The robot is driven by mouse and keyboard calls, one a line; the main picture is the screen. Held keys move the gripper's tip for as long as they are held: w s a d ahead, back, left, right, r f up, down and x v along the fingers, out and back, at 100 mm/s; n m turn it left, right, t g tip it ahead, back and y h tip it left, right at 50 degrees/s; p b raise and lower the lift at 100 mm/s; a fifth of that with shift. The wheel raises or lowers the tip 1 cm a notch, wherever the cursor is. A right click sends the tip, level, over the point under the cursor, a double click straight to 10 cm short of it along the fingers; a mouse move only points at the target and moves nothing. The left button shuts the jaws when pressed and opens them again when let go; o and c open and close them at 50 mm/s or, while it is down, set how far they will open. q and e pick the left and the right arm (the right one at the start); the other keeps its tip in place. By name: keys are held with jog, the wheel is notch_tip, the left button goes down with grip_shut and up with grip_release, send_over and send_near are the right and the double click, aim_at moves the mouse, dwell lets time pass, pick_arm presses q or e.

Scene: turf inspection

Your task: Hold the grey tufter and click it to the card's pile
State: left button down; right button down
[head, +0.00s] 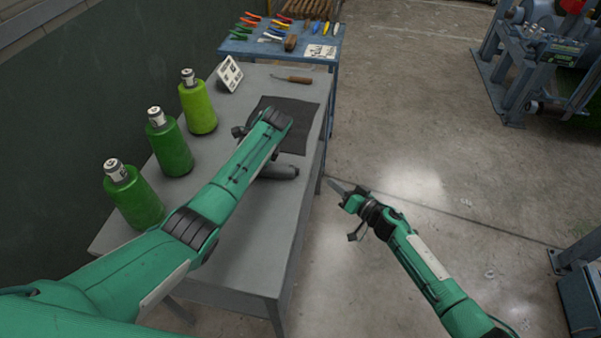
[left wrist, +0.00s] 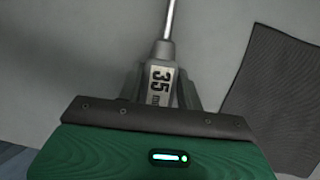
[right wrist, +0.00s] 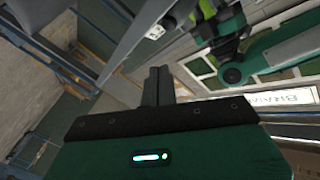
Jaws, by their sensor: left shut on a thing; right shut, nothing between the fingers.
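The grey tufter (left wrist: 161,82), marked 35, is gripped between the fingers of my left gripper (left wrist: 162,90), and its thin metal shaft points away over the grey table. In the head view my left arm hides that gripper. A grey rounded piece (head: 280,171) shows beside the arm; I cannot tell whether it is part of the tufter. A white card with dark patches (head: 229,74) stands tilted at the table's back left; its pile is too small to make out. My right gripper (head: 336,186) is shut and empty, off the table's right side; it also shows in the right wrist view (right wrist: 158,84).
Green cones (head: 174,145) line the table's left side. A dark mat (head: 305,125) lies partly under my left arm. A wooden-handled tool (head: 292,79) lies behind it. A blue bench (head: 260,47) with several tools adjoins the far end.

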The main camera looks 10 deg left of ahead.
aim_at(298, 172)
jog(key=shift+w+d+f+n+g+h, duration=0.25)
jog(key=shift+w+n+h, duration=0.35)
jog(key=shift+n, duration=1.5)
jog(key=shift+w+d+f+n+g+h, duration=0.25)
jog(key=shift+w+n, duration=0.7)
jog(key=shift+n, duration=1.15)
jog(key=shift+w+d+f+n+g+h, duration=0.25)
jog(key=shift+w+n+h, duration=0.35)
jog(key=shift+n, duration=1.5)
jog(key=shift+w, duration=0.15)
jog(key=a, duration=0.8)
jog(key=shift+a, duration=0.4)
jog(key=shift+a+r, duration=0.1)
jog(key=shift+a, duration=0.3)
